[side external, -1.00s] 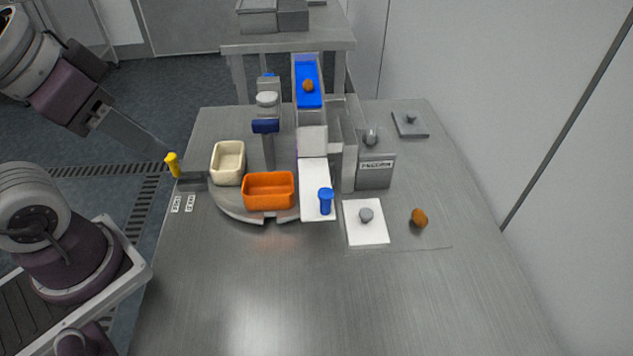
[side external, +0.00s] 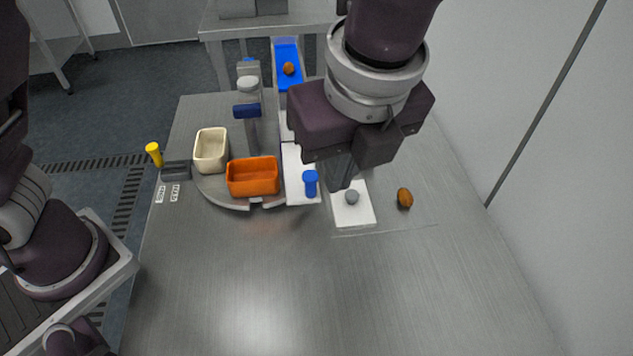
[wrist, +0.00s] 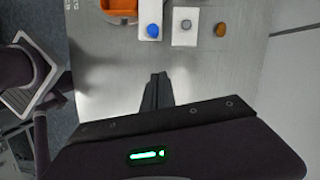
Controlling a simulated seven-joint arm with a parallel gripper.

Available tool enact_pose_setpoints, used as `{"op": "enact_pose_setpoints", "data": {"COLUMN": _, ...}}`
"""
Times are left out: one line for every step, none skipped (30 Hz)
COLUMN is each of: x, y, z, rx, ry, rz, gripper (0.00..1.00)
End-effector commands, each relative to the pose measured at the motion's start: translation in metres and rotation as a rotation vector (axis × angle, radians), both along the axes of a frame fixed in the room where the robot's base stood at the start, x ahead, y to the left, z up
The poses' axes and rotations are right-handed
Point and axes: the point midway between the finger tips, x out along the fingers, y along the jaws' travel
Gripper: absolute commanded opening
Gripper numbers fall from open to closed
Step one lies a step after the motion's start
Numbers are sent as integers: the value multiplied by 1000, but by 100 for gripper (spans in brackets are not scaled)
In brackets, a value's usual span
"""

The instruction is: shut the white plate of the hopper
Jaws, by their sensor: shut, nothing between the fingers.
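A white plate (side external: 362,215) with a round grey knob (side external: 352,197) lies flat on the table, sticking out toward the front; its far end is hidden behind my gripper. In the wrist view the plate (wrist: 185,12) shows at the top. To its left a longer white strip (side external: 295,160) carries an upright blue knob (side external: 311,183), seen in the wrist view (wrist: 153,31). My gripper (side external: 342,184) is shut and empty, pointing down near the far part of the knobbed plate. In the wrist view my fingertips (wrist: 158,77) are apart from both knobs. The hopper body is hidden behind my arm.
A brown date (side external: 405,198) lies right of the plate. An orange bin (side external: 253,190) and a cream bin (side external: 199,152) stand at the left, near a yellow-topped handle (side external: 154,153). Another date (side external: 289,68) lies on the blue belt (side external: 290,80). The front table (side external: 300,290) is bare.

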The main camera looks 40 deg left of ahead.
Motion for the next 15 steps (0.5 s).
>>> {"op": "enact_pose_setpoints", "data": {"x": 1, "y": 2, "z": -6, "rx": 4, "ry": 3, "rz": 0, "gripper": 0}}
{"op": "enact_pose_setpoints", "data": {"x": 1, "y": 3, "z": -10, "rx": 4, "ry": 2, "rz": 2, "gripper": 0}}
{"op": "enact_pose_setpoints", "data": {"x": 2, "y": 5, "z": -17, "rx": 4, "ry": 3, "rz": 3, "gripper": 0}}
{"op": "enact_pose_setpoints", "data": {"x": 2, "y": 7, "z": -23, "rx": 4, "ry": 4, "rz": 3, "gripper": 0}}
{"op": "enact_pose_setpoints", "data": {"x": 3, "y": 8, "z": -29, "rx": 4, "ry": 3, "rz": 4, "gripper": 0}}
{"op": "enact_pose_setpoints", "data": {"x": 4, "y": 10, "z": -38, "rx": 4, "ry": 2, "rz": 5, "gripper": 0}}
{"op": "enact_pose_setpoints", "data": {"x": 5, "y": 12, "z": -44, "rx": 4, "ry": 2, "rz": 5, "gripper": 0}}
{"op": "enact_pose_setpoints", "data": {"x": 6, "y": 13, "z": -51, "rx": 3, "ry": 3, "rz": 6, "gripper": 0}}
{"op": "enact_pose_setpoints", "data": {"x": 7, "y": 15, "z": -60, "rx": 4, "ry": 2, "rz": 6, "gripper": 0}}
{"op": "enact_pose_setpoints", "data": {"x": 8, "y": 17, "z": -66, "rx": 4, "ry": 3, "rz": 7, "gripper": 0}}
{"op": "enact_pose_setpoints", "data": {"x": 9, "y": 18, "z": -72, "rx": 3, "ry": 2, "rz": 7, "gripper": 0}}
{"op": "enact_pose_setpoints", "data": {"x": 10, "y": 20, "z": -81, "rx": 3, "ry": 2, "rz": 7, "gripper": 0}}
{"op": "enact_pose_setpoints", "data": {"x": 11, "y": 21, "z": -87, "rx": 2, "ry": 2, "rz": 7, "gripper": 0}}
{"op": "enact_pose_setpoints", "data": {"x": 11, "y": 23, "z": -93, "rx": 3, "ry": 2, "rz": 7, "gripper": 0}}
{"op": "enact_pose_setpoints", "data": {"x": 15, "y": 28, "z": -95, "rx": 0, "ry": 0, "rz": 10, "gripper": 0}}
